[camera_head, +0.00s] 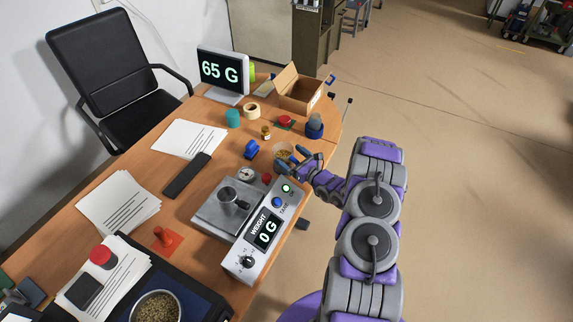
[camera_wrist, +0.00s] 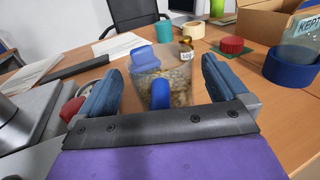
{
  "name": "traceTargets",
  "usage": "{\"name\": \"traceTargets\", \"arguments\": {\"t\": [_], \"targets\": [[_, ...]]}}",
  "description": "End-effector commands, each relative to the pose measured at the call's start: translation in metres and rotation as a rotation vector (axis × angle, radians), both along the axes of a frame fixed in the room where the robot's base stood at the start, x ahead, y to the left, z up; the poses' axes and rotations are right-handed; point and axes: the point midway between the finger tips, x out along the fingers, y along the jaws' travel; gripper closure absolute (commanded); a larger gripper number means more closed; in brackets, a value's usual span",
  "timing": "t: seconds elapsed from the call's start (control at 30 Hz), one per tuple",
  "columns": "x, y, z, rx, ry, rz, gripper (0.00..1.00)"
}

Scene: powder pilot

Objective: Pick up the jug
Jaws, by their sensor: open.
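The jug (camera_wrist: 180,75) is clear, with a blue handle and brown-yellow granules inside. It stands upright on the wooden desk. In the head view the jug (camera_head: 282,149) is partly hidden by my gripper (camera_head: 294,159). In the wrist view my gripper (camera_wrist: 160,82) is open, with one blue finger on each side of the blue handle, which faces me between them. I cannot tell whether either finger touches the jug.
A scale (camera_head: 225,206) reading 0 G stands at the desk's near edge, left of my gripper. A blue object (camera_head: 252,149), a red object (camera_head: 285,120), a small bottle (camera_head: 266,131) and a blue-based jar (camera_head: 314,128) stand nearby. A cardboard box (camera_head: 299,94) is behind.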

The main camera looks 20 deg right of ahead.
Motion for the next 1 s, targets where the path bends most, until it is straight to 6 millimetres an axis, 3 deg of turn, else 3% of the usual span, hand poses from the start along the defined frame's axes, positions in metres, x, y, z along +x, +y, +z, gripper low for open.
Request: {"name": "traceTargets", "arguments": {"t": [0.27,1.0], "targets": [[0.0032,0.0003,0.0003,0.002,0.0,-0.001,0.0],[0.003,0.0004,0.0001,0.001,0.0,-0.001,0.7]]}}
